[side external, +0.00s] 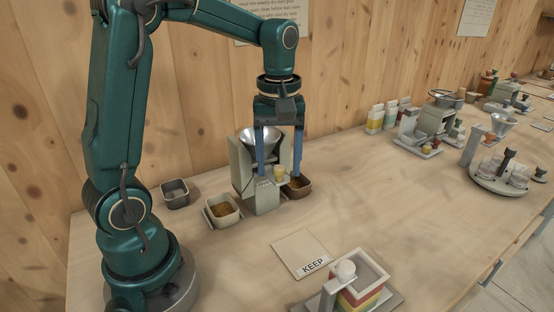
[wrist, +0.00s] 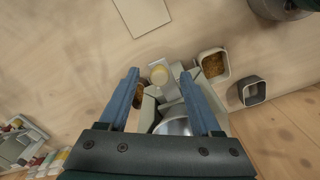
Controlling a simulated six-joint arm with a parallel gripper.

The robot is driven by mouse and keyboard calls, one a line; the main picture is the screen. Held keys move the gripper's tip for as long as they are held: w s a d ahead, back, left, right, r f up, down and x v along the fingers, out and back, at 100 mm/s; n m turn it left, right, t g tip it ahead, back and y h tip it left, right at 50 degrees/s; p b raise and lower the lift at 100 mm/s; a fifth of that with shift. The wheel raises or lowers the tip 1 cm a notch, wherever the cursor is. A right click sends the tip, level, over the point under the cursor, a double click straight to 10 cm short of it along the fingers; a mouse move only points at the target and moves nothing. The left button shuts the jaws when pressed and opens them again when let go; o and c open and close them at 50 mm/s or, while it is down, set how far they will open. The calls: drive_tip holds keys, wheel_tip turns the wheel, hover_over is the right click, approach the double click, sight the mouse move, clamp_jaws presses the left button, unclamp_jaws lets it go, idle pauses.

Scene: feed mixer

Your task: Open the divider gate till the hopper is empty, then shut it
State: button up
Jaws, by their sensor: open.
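The divider (side external: 243,172) is a pale grey box with a metal funnel hopper (side external: 260,143) on top. The hopper also shows in the wrist view (wrist: 173,127), partly hidden by my gripper; I cannot tell how much feed is in it. A yellow knob (side external: 279,171) stands at the divider's front, likely on the gate. My gripper (side external: 280,174) points down with its blue fingers open. In the wrist view the knob (wrist: 159,75) lies between the fingertips, with a gap on each side. I cannot tell the gate's position.
A pale bin of brown feed (side external: 222,225) stands left of the divider, and a brown bin with feed (side external: 305,190) stands right. A grey bin (side external: 175,205) is behind left. A KEEP card (side external: 298,250) and a stacked-colour block unit (side external: 365,290) lie in front.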

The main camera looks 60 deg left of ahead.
drive_tip(key=shift+r, duration=2.2)
drive_tip(key=shift+d+r, duration=0.25)
drive_tip(key=shift+r, duration=0.15)
drive_tip(key=s+d+f+m+t, duration=0.2)
drive_tip(key=s+d+m+t, duration=0.3)
drive_tip(key=s+m, duration=0.5)
drive_tip(key=shift+s+d+f+m+t, duration=0.2)
drive_tip(key=shift+d+m+t, duration=0.1)
drive_tip(key=shift+d+m, duration=0.65)
